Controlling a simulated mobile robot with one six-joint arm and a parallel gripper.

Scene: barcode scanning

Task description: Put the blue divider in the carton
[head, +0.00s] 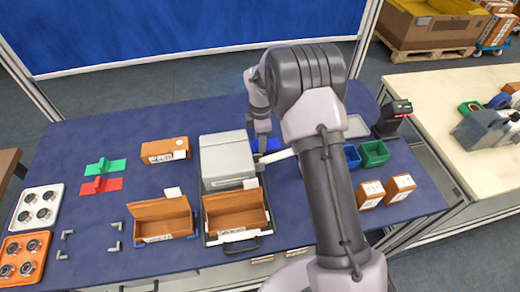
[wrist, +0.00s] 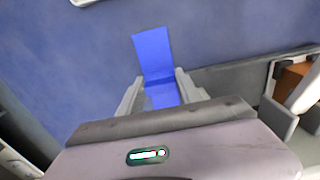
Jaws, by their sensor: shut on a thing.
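The blue divider (wrist: 152,52) is between the fingers of my gripper (wrist: 158,92) in the wrist view. My gripper is shut on it, and the divider's upper part sticks out beyond the fingertips. In the head view my gripper (head: 262,138) is behind and right of the grey box, with some blue of the divider (head: 270,144) showing beside it, partly hidden by my arm. One open carton (head: 162,219) stands at the front of the table.
A grey box (head: 227,160) stands behind the right carton. A closed brown box (head: 165,150), a green divider (head: 105,167) and a red divider (head: 101,186) lie to the left. Green bin (head: 374,153) and small boxes (head: 399,188) stand right of my arm.

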